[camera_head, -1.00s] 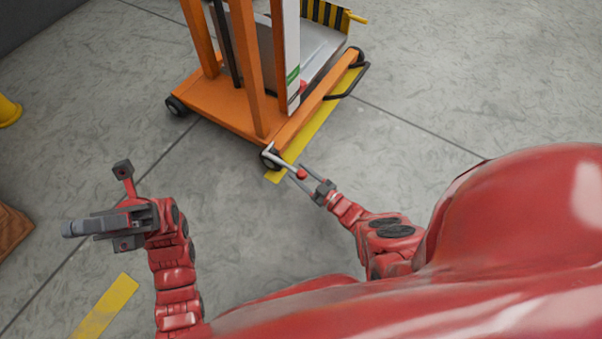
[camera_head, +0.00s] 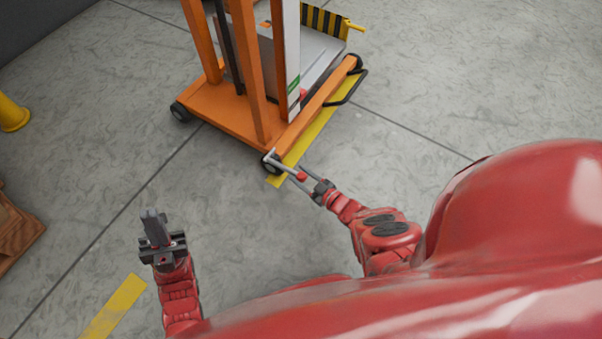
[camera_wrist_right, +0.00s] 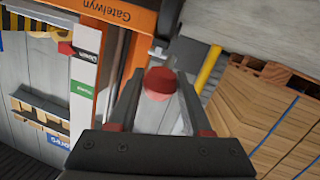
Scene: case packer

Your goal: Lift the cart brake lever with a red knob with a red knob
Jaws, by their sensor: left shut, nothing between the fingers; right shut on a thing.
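The brake lever (camera_head: 283,166) is a pale bar with a red knob (camera_head: 302,177) at its end. It sticks out from the near wheel corner of the orange cart (camera_head: 225,107). My right gripper (camera_head: 305,178) is at the lever's end, shut on the red knob. In the right wrist view the knob (camera_wrist_right: 160,82) sits between the two dark fingers, with the pale bar below it partly hidden. My left gripper (camera_head: 153,222) is shut and empty, well to the left of the cart above bare floor.
A yellow post (camera_head: 12,114) and a wooden item (camera_head: 17,230) stand at the left edge. Boxes on a pallet (camera_wrist_right: 255,110) show in the right wrist view. The floor between is clear.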

